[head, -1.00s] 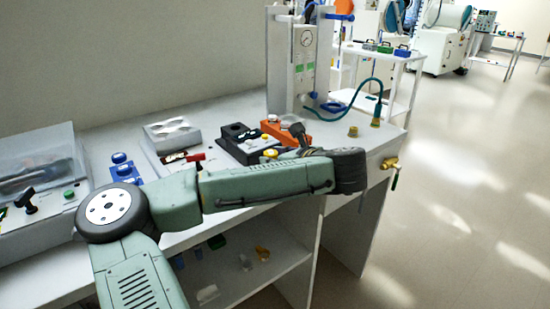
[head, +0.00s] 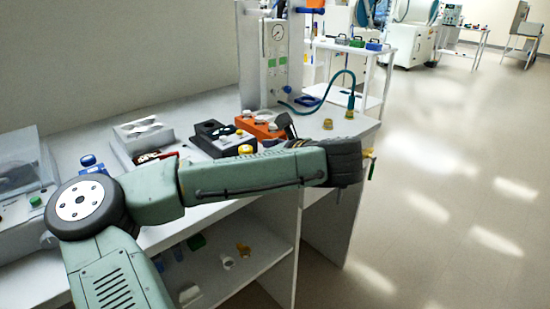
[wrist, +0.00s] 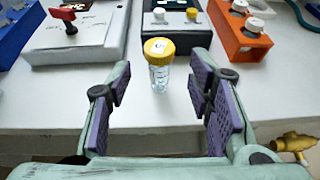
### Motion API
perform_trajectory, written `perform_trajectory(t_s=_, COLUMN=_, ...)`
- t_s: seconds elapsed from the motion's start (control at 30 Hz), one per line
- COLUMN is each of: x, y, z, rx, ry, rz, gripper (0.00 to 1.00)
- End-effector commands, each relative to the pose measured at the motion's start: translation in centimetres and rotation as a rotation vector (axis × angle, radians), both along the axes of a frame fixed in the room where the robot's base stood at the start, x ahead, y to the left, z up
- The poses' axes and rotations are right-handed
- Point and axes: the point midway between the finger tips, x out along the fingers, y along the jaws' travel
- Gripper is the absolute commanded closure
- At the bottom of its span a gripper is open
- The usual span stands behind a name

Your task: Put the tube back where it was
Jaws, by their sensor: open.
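A clear tube with a yellow cap (wrist: 158,62) stands upright on the white bench in the wrist view. My gripper (wrist: 160,84) is open, with one purple-padded finger on either side in the picture. The tube stands between the fingertips or just beyond them; I cannot tell which, and neither pad touches it. In the head view a yellow cap (head: 245,150), likely the tube's, shows just above my arm, which hides the rest. My fingers are mostly hidden in the head view.
Behind the tube are a black block with knobs (wrist: 181,22), a grey box with a red switch (wrist: 75,42) and an orange block (wrist: 240,40). A brass valve (wrist: 293,142) juts out at the right front. The bench around the tube is clear.

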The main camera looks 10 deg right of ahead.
Motion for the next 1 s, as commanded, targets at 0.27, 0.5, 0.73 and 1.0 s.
perform_trajectory(t_s=0.27, x=-3.5, y=-2.4, z=1.9, rx=0.005, ry=-0.006, rz=-0.001, gripper=0.53)
perform_trajectory(t_s=0.5, x=-5.5, y=-3.7, z=2.8, rx=0.002, ry=-0.003, rz=0.000, gripper=0.53)
perform_trajectory(t_s=0.73, x=-6.0, y=-3.9, z=3.0, rx=0.001, ry=-0.001, rz=0.001, gripper=0.53)
perform_trajectory(t_s=1.0, x=-5.4, y=-6.9, z=3.5, rx=-0.162, ry=-0.053, rz=-0.097, gripper=0.53)
